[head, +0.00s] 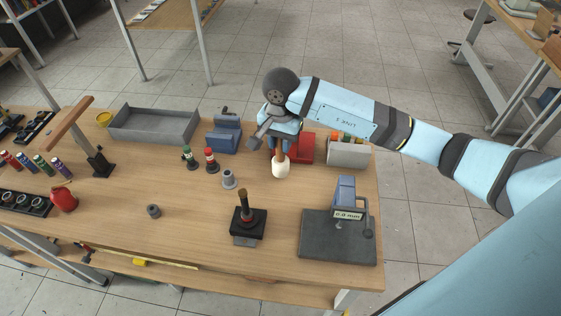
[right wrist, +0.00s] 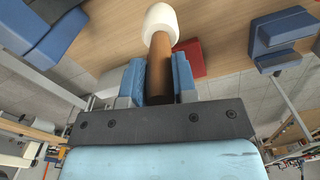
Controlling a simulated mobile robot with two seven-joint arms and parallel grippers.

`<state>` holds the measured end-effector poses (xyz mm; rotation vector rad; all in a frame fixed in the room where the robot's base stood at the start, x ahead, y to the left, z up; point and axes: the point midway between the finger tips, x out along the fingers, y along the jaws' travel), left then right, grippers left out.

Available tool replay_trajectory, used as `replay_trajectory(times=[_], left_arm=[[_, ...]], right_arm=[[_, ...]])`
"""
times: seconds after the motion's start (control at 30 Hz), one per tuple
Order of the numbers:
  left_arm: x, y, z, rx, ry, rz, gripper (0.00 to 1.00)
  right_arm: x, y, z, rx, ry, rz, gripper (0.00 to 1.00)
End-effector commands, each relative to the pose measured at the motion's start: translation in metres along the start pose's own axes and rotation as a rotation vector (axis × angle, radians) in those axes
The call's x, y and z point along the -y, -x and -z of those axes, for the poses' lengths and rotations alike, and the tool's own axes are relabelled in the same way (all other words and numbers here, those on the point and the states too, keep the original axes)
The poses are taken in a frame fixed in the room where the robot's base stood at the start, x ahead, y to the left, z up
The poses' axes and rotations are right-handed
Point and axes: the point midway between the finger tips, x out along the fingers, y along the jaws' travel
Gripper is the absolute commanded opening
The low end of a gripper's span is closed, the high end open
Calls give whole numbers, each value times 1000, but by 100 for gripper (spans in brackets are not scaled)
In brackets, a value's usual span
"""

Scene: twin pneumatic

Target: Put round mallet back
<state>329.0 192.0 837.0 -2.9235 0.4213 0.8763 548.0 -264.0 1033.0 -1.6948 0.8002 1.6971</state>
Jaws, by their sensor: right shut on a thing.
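My right gripper (head: 280,138) is shut on the brown handle of the round mallet, above the back right part of the workbench. The mallet's white cylindrical head (head: 281,171) points down toward the bench top; I cannot tell whether it touches. In the right wrist view the blue fingers (right wrist: 158,82) close around the handle (right wrist: 160,62), with the white head (right wrist: 161,24) beyond them. A red block (head: 303,147) sits just right of the gripper and also shows behind the handle in the right wrist view (right wrist: 192,58). My left gripper is not in view.
A blue vise (head: 224,135) and a grey tray (head: 152,125) stand at the back. A grey bin (head: 347,153) is right of the red block. A gauge on a dark plate (head: 338,246) and a black-based tool (head: 246,222) stand in front. The bench's middle left is mostly clear.

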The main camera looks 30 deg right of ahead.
Motion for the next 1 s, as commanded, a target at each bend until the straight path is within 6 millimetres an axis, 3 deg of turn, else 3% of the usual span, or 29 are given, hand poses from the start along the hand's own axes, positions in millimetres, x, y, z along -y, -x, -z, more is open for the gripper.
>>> replay_trajectory(times=[0.13,0.43,0.67,1.0], left_arm=[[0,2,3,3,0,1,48],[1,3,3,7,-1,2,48],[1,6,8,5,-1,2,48],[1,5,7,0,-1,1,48]], right_arm=[[0,-27,0,2,-1,-1,0],[0,-51,0,0,-1,0,0],[0,-81,0,1,-1,1,0],[0,-86,1,-2,0,2,0]])
